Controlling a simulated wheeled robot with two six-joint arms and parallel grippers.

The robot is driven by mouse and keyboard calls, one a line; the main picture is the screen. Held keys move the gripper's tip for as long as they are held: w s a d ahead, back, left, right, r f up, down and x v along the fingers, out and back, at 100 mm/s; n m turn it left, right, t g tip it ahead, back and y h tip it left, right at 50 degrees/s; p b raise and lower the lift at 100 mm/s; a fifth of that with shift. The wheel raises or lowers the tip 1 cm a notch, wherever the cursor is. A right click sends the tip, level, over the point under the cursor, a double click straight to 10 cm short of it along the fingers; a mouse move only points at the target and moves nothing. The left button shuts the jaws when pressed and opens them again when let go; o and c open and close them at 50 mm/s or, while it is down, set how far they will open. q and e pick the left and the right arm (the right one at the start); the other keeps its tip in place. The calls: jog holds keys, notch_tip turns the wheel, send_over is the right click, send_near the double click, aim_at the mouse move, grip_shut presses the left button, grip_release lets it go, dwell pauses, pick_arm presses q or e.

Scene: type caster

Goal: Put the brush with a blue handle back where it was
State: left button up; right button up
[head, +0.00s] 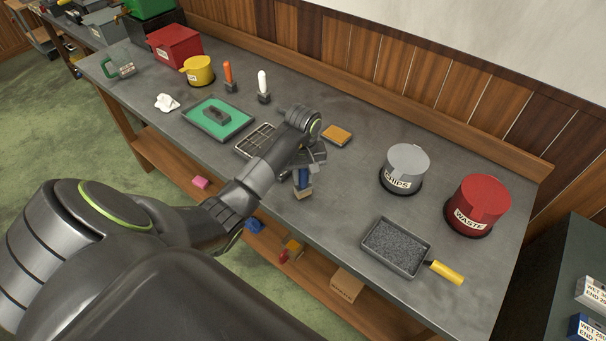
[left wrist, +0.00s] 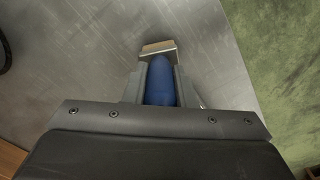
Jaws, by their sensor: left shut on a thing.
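The brush with a blue handle (head: 303,179) is held in my left gripper (head: 305,168) over the front part of the grey bench. Its bristle end points down; I cannot tell whether it touches the bench top. In the left wrist view the blue handle (left wrist: 160,82) sits between the two fingers of my left gripper (left wrist: 160,88), with the metal band and tan bristles (left wrist: 158,47) beyond them. A brush with an orange handle (head: 228,75) and one with a white handle (head: 263,86) stand upright at the back of the bench. My right gripper is not in view.
The grey bench (head: 340,205) also carries a green tray (head: 240,127), a wire rack (head: 245,147), an orange-brown block (head: 337,135), a chips can (head: 404,168), a red waste can (head: 478,205) and a grit-filled pan (head: 396,247). Bare bench lies around the held brush.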

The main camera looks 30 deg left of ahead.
pick_arm(q)
jog(key=o, duration=1)
jog(key=shift+r, duration=0.25)
notch_tip(320, 180, up, 6)
jog(key=shift+f, duration=0.25)
notch_tip(320, 180, up, 4)
jog(key=p, duration=0.4)
jog(key=shift+r, duration=0.15)
jog(key=shift+r+p, duration=0.95)
jog(key=shift+p, duration=0.25)
jog(key=shift+d+f, duration=0.1)
